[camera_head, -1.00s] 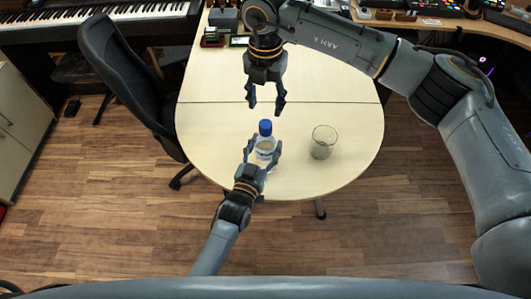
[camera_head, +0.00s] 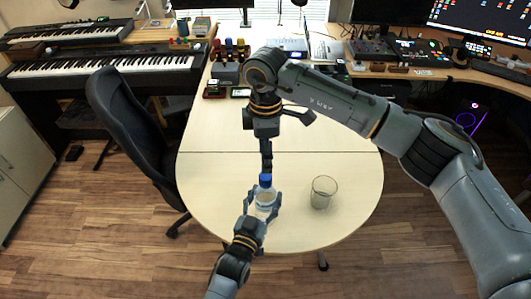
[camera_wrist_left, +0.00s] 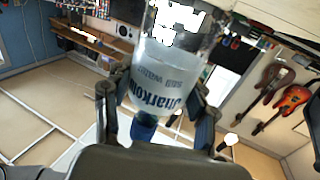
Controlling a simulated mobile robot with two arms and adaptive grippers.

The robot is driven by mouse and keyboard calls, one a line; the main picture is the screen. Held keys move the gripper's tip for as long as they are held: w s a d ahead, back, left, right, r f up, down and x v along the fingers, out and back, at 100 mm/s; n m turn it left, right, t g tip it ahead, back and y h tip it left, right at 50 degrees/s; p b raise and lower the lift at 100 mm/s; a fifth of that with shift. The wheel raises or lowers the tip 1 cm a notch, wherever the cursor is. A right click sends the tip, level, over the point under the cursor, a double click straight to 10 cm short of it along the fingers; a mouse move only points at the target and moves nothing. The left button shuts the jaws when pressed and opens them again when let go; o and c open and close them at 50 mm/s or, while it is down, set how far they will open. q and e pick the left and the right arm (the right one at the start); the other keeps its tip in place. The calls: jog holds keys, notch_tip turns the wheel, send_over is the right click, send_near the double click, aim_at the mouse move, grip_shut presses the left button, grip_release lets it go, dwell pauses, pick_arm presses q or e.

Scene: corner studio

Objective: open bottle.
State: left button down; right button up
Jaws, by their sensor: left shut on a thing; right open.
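A clear bottle with a blue cap (camera_head: 265,180) stands upright on the round-ended light table (camera_head: 330,120). My left gripper (camera_head: 262,202) is shut on the bottle's body from the near side. In the left wrist view the bottle (camera_wrist_left: 165,75) sits between the fingers, its label upside down and its blue cap (camera_wrist_left: 143,127) low in the picture. My right gripper (camera_head: 266,165) is open and points down just above the cap. Its fingers are seen nearly edge-on, so I cannot tell whether they touch the cap.
A drinking glass (camera_head: 322,192) stands on the table to the right of the bottle. A black chair (camera_head: 130,125) is at the table's left side. Small bottles and devices (camera_head: 230,65) stand at the table's far end. The table around the glass is clear.

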aim_at(266, 175)
jog(key=shift+f+m, duration=0.15)
jog(key=shift+m, duration=0.35)
notch_tip(266, 175, down, 8)
jog(key=shift+r, duration=0.15)
grip_shut()
